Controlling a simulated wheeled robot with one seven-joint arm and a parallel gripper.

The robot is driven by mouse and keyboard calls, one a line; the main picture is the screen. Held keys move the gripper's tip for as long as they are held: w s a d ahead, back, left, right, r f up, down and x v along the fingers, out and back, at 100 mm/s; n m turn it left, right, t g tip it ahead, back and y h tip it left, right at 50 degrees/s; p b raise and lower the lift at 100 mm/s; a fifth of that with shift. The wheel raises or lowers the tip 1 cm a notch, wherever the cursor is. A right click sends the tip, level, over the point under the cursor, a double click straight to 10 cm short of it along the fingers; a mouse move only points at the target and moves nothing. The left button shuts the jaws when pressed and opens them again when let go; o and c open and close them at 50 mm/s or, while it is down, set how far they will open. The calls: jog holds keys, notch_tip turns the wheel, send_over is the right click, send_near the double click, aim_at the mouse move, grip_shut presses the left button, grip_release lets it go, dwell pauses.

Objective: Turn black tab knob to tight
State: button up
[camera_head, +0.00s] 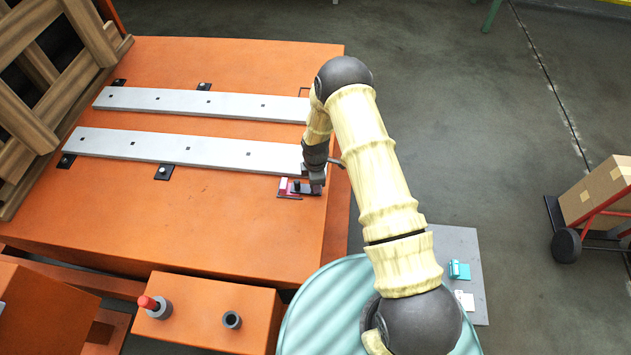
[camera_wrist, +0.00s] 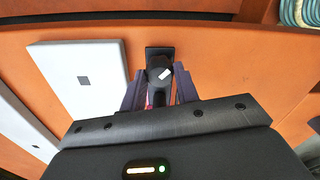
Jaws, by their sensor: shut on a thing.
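The black tab knob (camera_wrist: 158,66) stands on a small dark plate on the orange table, beside the end of the nearer steel strip (camera_wrist: 84,80). A white mark shows on its top, slanted. My gripper (camera_wrist: 159,93) reaches in around the knob, with one finger on each side, and is shut on it. In the head view my gripper (camera_head: 303,187) is at the right end of the nearer steel strip (camera_head: 190,148). A pink or magenta part shows beside the fingers there. My wrist hides some of the knob in the head view.
The orange table (camera_head: 220,215) carries a second steel strip (camera_head: 205,103) farther back, with black tabs along both strips. A wooden crate (camera_head: 40,90) stands at the left. A red-topped peg (camera_head: 148,303) is on a nearer orange block. A cardboard box (camera_head: 598,190) on a hand truck stands at the right.

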jog(key=m, duration=0.7)
jog(key=shift+r, duration=0.1)
jog(key=m, duration=0.8)
jog(key=shift+w+m, duration=0.1)
jog(key=shift+m, duration=0.2)
jog(key=m, duration=1.2)
jog(key=shift+p, duration=0.35)
jog(key=o, duration=1)
jog(key=shift+c, duration=0.2)
notch_tip(320, 180, up, 17)
jog(key=p, duration=0.2)
jog(key=shift+r, duration=0.15)
